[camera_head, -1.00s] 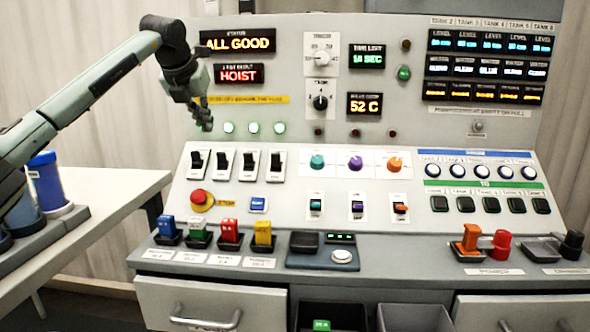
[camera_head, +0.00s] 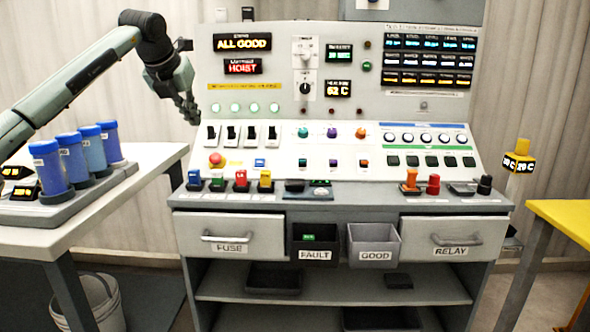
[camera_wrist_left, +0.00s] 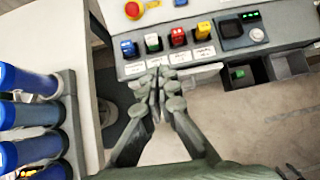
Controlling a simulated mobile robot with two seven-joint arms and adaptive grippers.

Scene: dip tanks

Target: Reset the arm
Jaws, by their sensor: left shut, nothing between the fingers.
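My left arm comes in from the left in the head view, and my left gripper (camera_head: 190,112) hangs in front of the left edge of the control panel (camera_head: 290,88). The left gripper is shut and empty. In the left wrist view its fingers (camera_wrist_left: 158,85) are together, below the row of coloured fuses on the console ledge. The blue fuse (camera_wrist_left: 128,48), green fuse (camera_wrist_left: 153,42), red fuse (camera_wrist_left: 178,37) and yellow fuse (camera_wrist_left: 203,30) stand in their sockets, apart from the fingers. My right gripper is not in view.
Several blue cylinders (camera_head: 88,148) stand in a grey rack on the left white table (camera_head: 150,160). Below the console are the fuse drawer (camera_head: 228,232), fault bin (camera_head: 315,252), good bin (camera_head: 374,246) and relay drawer (camera_head: 455,238). A yellow table (camera_head: 565,218) stands at right.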

